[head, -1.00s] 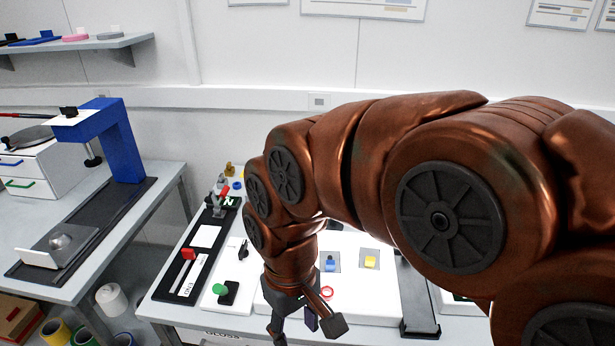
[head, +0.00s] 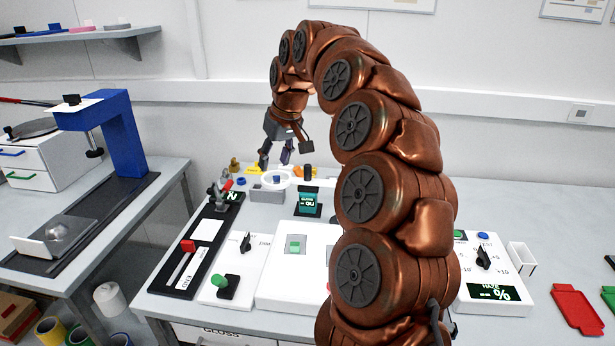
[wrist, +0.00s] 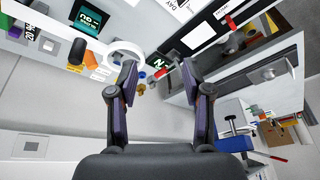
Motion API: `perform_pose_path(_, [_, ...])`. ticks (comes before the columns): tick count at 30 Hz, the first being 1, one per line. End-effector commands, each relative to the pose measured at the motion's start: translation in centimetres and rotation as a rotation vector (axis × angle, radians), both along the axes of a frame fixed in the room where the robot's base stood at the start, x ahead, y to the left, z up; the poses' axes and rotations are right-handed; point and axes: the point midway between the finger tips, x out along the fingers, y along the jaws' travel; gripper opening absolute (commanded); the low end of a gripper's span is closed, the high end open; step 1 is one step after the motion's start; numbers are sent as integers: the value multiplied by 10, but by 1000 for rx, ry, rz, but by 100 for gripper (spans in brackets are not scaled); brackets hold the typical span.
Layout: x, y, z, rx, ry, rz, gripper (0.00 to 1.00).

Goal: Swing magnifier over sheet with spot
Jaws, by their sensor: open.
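A white ring (head: 270,180) on a grey block (head: 267,195), which may be the magnifier, stands at the back of the bench. In the wrist view the white ring (wrist: 110,52) lies at the tip of the left finger; I cannot tell if they touch. My gripper (head: 275,160) is open and empty, pointing down just above and behind the ring in the head view. In the wrist view its fingers (wrist: 160,75) are spread apart. A white panel (head: 275,290) in front of the ring bears a small green piece (head: 295,246). I cannot make out a sheet with a spot; my arm hides part of the panel.
A dark screen (head: 309,203) stands right of the ring. A black rail with a red handle (head: 188,245) and a green knob (head: 220,281) are at the bench's left. A haze box (head: 490,270) is at right. A blue stand (head: 122,135) is on the left table.

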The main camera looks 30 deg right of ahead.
Motion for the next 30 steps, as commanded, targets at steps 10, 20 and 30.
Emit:
perform_pose_path(10, [41,-111,-32,-51,-56,-167,50])
perform_pose_path(20, [45,-135,-41,-65,-61,-204,50])
perform_pose_path(30, [60,-135,-79,-63,-58,-201,50])
